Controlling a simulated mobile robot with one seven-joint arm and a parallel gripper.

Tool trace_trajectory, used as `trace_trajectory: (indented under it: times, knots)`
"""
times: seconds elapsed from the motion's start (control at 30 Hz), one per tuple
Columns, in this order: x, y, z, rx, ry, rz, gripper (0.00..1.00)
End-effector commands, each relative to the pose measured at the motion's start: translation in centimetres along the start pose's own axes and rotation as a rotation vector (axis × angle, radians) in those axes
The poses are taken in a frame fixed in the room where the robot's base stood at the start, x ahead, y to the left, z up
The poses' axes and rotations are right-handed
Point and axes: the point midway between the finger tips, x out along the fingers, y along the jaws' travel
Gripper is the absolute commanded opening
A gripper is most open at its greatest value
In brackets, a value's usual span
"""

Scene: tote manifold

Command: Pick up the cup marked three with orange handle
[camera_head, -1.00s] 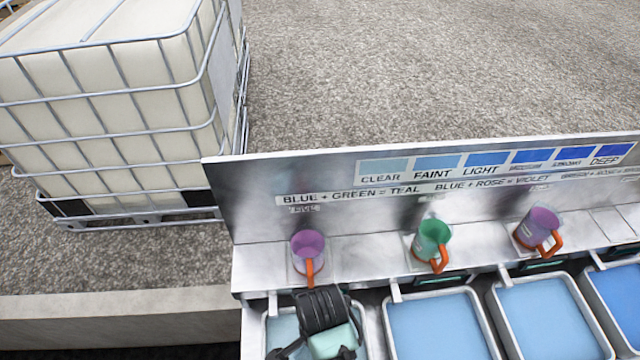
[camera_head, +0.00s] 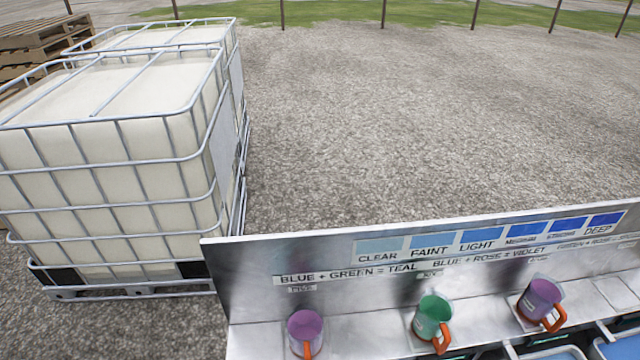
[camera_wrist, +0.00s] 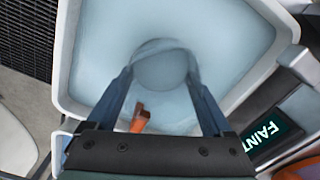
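In the head view three cups with orange handles stand on the steel ledge: a purple one at left (camera_head: 305,332), a green one in the middle (camera_head: 432,318) and a purple one at right (camera_head: 541,302). I cannot make out a mark three on any of them. In the wrist view my gripper (camera_wrist: 160,75) points into a tray of pale blue liquid (camera_wrist: 235,30). Its fingers are apart, with a round, pale cup-like shape (camera_wrist: 165,68) between their tips and an orange handle (camera_wrist: 138,120) near it. Whether the fingers press on it is unclear. My gripper is out of the head view.
A steel back panel (camera_head: 240,275) with colour swatches and mixing text stands behind the ledge. A FAINT label (camera_wrist: 268,132) is beside the tray. Caged white tanks (camera_head: 110,150) stand at left, with wooden pallets (camera_head: 40,40) behind. Open gravel lies beyond the panel.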

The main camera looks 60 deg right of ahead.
Motion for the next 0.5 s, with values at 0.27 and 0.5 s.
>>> trace_trajectory:
  times: [0.27,0.5]
  knots:
    - [-0.03,0.0,0.0,0.0,0.0,0.0,0.29]
    - [-0.17,-0.03,-0.01,0.0,0.0,-0.001,0.2]
